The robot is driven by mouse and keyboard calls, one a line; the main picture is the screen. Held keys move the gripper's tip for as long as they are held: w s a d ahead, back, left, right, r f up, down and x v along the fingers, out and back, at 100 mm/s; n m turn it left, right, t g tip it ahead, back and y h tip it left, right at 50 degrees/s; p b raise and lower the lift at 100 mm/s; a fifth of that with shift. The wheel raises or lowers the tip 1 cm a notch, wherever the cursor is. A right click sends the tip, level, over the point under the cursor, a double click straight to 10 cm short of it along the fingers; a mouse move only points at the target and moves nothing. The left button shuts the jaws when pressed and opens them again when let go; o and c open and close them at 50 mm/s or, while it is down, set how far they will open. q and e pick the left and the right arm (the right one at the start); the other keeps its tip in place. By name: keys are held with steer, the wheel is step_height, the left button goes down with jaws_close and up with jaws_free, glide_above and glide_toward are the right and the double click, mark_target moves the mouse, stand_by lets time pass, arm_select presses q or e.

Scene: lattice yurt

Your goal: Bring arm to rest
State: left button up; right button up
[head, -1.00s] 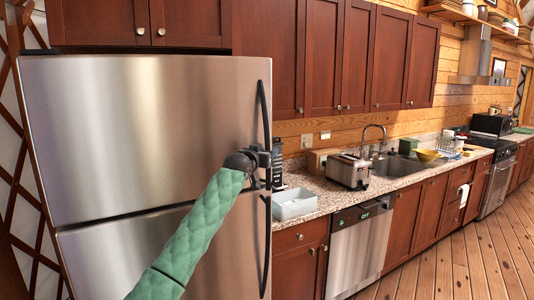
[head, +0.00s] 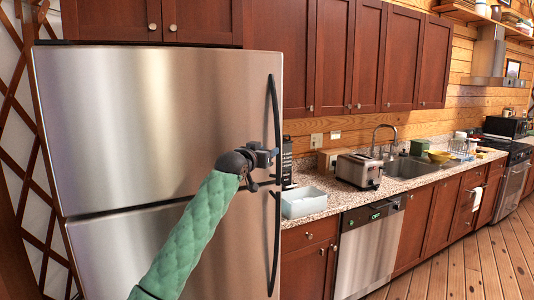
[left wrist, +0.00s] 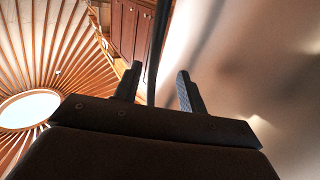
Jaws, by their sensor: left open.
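My left arm, in a green quilted sleeve, reaches up from the bottom of the head view. My left gripper (head: 268,157) is open in front of the steel fridge (head: 150,125), close to the black upper door handle (head: 275,115). In the left wrist view the two fingers (left wrist: 157,90) stand apart, and the dark handle (left wrist: 157,45) runs up behind the gap between them. I cannot tell whether a finger touches the handle. Both fridge doors look shut. My right gripper is in neither view.
A dishwasher (head: 368,250) is below. The wooden floor (head: 470,260) at right is clear.

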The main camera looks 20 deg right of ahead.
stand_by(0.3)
